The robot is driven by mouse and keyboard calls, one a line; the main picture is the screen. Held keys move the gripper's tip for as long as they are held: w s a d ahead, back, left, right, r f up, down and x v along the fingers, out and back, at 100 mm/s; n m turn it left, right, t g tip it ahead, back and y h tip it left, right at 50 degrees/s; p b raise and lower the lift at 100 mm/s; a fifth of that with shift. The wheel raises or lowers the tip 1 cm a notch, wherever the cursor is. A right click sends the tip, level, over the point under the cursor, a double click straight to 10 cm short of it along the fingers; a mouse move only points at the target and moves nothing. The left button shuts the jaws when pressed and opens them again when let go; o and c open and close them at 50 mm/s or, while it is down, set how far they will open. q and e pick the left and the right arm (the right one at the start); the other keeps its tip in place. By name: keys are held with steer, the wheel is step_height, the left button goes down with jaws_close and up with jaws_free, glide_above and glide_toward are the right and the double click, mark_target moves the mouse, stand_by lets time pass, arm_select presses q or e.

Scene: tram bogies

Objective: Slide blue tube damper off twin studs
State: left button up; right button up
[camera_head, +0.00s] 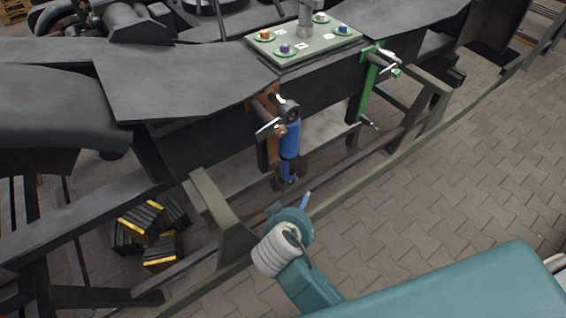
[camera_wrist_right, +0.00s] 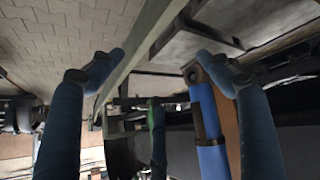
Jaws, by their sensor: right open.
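The blue tube damper (camera_head: 290,142) hangs upright in front of an orange-brown bracket (camera_head: 263,140) on the dark bogie frame. Its upper eye is at the upper stud (camera_head: 284,108), which has a bright pin or lever. Its lower end is near the lower stud (camera_head: 285,183). My right gripper (camera_head: 290,206) is open and empty, below and apart from the damper. Its two fingers (camera_wrist_right: 160,65) stand wide apart. My left gripper is not in view.
A green bracket (camera_head: 367,88) with two studs, bearing no damper, stands to the right. A long olive rail (camera_head: 350,185) runs in front of the bogie. A pale green plate (camera_head: 310,45) with coloured knobs lies on top. Black-and-yellow blocks (camera_head: 145,225) lie at left. Paving at right is clear.

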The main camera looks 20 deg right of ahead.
mark_target(290, 153)
steer(key=w+a+r+m+t+h, duration=0.1)
steer(key=w+a+r+m+t, duration=0.15)
steer(key=r, duration=0.45)
steer(key=w+a+r+m+t+h, duration=0.1)
steer(key=w+r+m+h, duration=0.1)
steer(key=w+r, duration=0.35)
steer(key=shift+n, duration=0.25)
steer(key=x, duration=0.2)
steer(key=r+p+x, duration=0.1)
steer(key=x, duration=0.2)
steer(key=d+p+x, duration=0.1)
steer(key=x, duration=0.1)
steer(key=shift+w+d, duration=0.2)
steer(key=shift+d, duration=0.1)
steer(key=shift+w+d+f+p, duration=0.3)
steer(key=shift+w+f+p, duration=0.05)
steer(key=shift+w, duration=0.1)
jaws_close()
steer(key=shift+w+r, duration=0.1)
steer(key=shift+r, duration=0.1)
